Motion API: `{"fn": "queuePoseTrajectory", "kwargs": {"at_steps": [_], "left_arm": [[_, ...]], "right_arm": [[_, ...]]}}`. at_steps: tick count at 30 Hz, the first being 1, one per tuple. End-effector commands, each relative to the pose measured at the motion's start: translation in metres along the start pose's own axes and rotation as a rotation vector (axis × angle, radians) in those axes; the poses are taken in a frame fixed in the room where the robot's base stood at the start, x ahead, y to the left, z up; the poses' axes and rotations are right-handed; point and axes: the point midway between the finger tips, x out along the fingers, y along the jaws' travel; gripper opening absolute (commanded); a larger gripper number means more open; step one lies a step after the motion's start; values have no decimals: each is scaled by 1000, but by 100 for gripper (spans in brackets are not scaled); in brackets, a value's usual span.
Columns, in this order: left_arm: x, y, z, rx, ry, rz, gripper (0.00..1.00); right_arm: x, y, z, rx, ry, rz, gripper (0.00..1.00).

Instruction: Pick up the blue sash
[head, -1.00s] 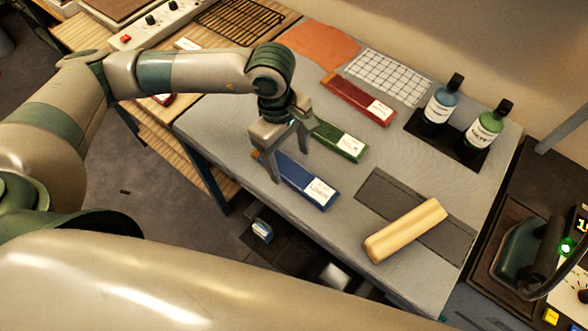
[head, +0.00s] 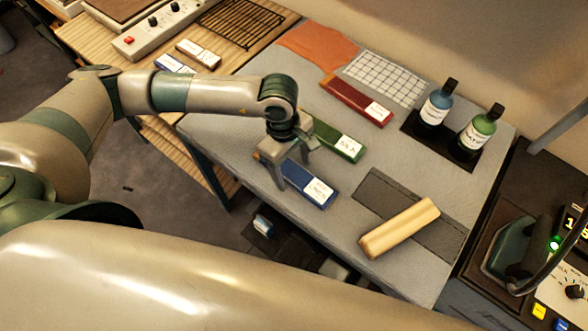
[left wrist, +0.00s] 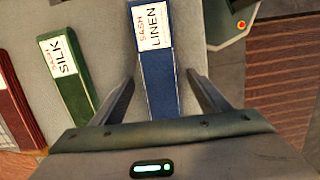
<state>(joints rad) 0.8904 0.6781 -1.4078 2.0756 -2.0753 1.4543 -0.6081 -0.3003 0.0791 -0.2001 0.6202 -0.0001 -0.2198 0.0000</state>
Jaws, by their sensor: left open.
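The blue sash (head: 309,184) is a flat, long folded strip with a white label, lying on the grey table. My left gripper (head: 294,168) is open over its far-left end, with one finger on either side. In the left wrist view the blue sash (left wrist: 157,75) runs between the two spread fingers of the left gripper (left wrist: 162,92), and its label reads "SASH LINEN". The sash's near end is hidden behind the gripper body there. I cannot tell whether the fingers touch the table. My right gripper is not in view.
A green sash (head: 338,142) lies close beside the blue one, and a red sash (head: 357,102) lies beyond. A wooden block (head: 400,228) rests on a dark strip. Blue (head: 438,104) and green (head: 482,133) bottles stand on a dark mat. An iron (head: 515,250) is at right.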

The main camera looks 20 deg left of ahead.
Motion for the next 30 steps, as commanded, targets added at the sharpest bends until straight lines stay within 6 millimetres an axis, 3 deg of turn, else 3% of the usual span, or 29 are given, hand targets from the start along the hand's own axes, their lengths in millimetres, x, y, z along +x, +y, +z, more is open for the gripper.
{"fn": "queuePoseTrajectory", "kwargs": {"at_steps": [13, 19, 30], "left_arm": [[0, 0, 0, 0, 0, 0, 69], [0, 0, 0, 0, 0, 0, 24], [-1, 0, 0, 0, 0, 1, 23]], "right_arm": [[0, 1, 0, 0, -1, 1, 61], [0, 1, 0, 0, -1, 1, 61], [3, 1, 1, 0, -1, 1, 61]]}}
